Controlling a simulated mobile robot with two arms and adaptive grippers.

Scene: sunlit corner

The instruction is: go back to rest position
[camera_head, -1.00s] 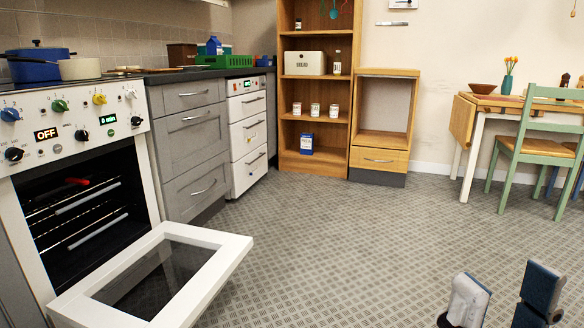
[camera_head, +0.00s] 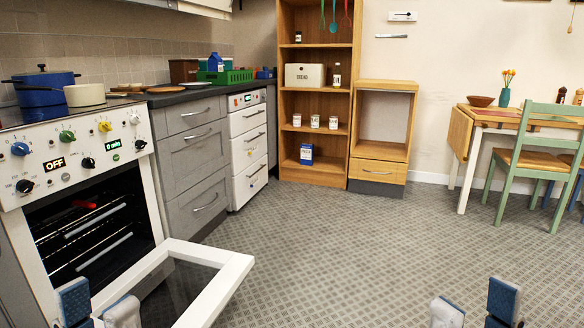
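My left gripper (camera_head: 97,308) shows at the bottom left edge, in front of the open oven door. Its two fingertips are apart with nothing visible between them. My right gripper (camera_head: 474,308) shows at the bottom right over the floor. Its fingertips are also apart and it looks empty. Most of both arms is out of view. The oven (camera_head: 146,186) stands at the left with its door (camera_head: 222,290) folded down and wire racks inside. Something red (camera_head: 84,204) shows inside on a rack.
A blue pot (camera_head: 42,90) and a cream pan (camera_head: 84,96) stand on the stove. Grey drawers (camera_head: 196,163) and a wooden shelf (camera_head: 342,60) line the back. A table (camera_head: 462,135) and green chair (camera_head: 520,160) stand at the right. The middle floor is clear.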

